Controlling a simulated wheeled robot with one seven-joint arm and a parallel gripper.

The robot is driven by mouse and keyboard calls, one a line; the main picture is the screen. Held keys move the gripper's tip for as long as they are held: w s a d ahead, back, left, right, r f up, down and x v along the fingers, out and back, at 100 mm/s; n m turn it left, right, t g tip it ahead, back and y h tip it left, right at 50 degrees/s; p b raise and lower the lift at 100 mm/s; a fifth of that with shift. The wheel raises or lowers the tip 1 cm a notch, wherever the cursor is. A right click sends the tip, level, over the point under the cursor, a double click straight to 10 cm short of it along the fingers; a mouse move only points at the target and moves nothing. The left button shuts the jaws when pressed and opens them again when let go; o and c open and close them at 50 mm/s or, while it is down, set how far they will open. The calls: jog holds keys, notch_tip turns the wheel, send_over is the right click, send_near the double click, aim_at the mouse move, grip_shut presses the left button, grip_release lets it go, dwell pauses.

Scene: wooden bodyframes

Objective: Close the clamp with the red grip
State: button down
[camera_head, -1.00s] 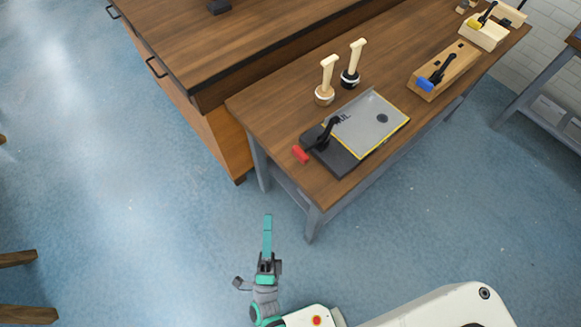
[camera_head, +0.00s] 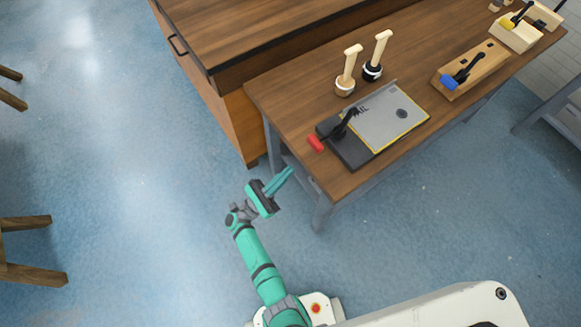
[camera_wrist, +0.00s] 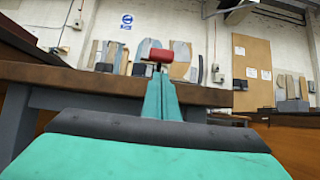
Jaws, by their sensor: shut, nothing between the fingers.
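The clamp's black lever (camera_head: 345,122) rises from the base behind the grip. In the wrist view the red grip (camera_wrist: 160,55) shows just beyond my fingertips, above the bench edge. My gripper (camera_head: 288,172) is shut and empty, off the bench's near left corner, with its fingers pointing toward the bench. It also shows in the wrist view (camera_wrist: 161,78), apart from the grip as far as I can tell.
The workbench (camera_head: 290,95) also bears two wooden-handled stamps (camera_head: 347,72) and a wooden block with a blue-grip clamp (camera_head: 460,76). A yellow-grip clamp (camera_head: 513,22) stands farther right. A drawer cabinet (camera_head: 235,120) adjoins the left side.

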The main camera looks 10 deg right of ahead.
aim_at(304, 160)
jog(key=x, duration=0.8)
jog(key=shift+d+r, duration=0.2)
jog(key=shift+r, duration=0.1)
